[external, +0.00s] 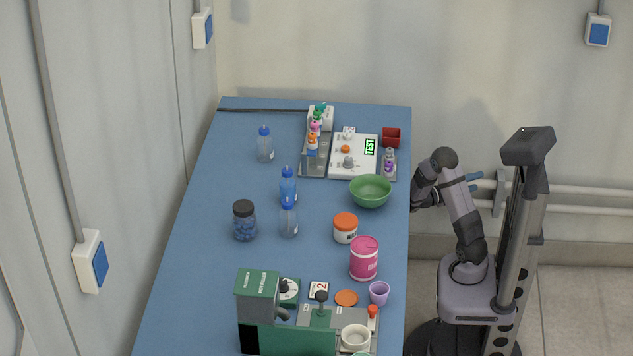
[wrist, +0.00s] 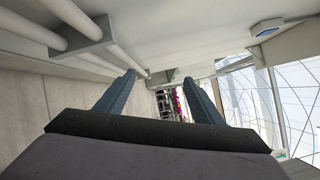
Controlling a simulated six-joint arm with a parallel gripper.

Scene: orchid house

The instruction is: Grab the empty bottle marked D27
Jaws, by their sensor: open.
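Three bottles with blue caps stand upright on the blue table. One clear, empty-looking bottle (external: 265,147) is at the back left. A bottle with blue contents (external: 288,189) is near the middle. Another clear, empty-looking bottle (external: 289,221) stands just in front of it. Their labels are too small to read, so I cannot tell which is D27.
A dark-capped jar (external: 244,224) stands left of the front clear bottle. A green bowl (external: 370,192), an orange-lidded tub (external: 345,229) and a pink canister (external: 364,260) stand toward my side. A green pot filler (external: 258,300) is at the front. The table's left side is mostly clear.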

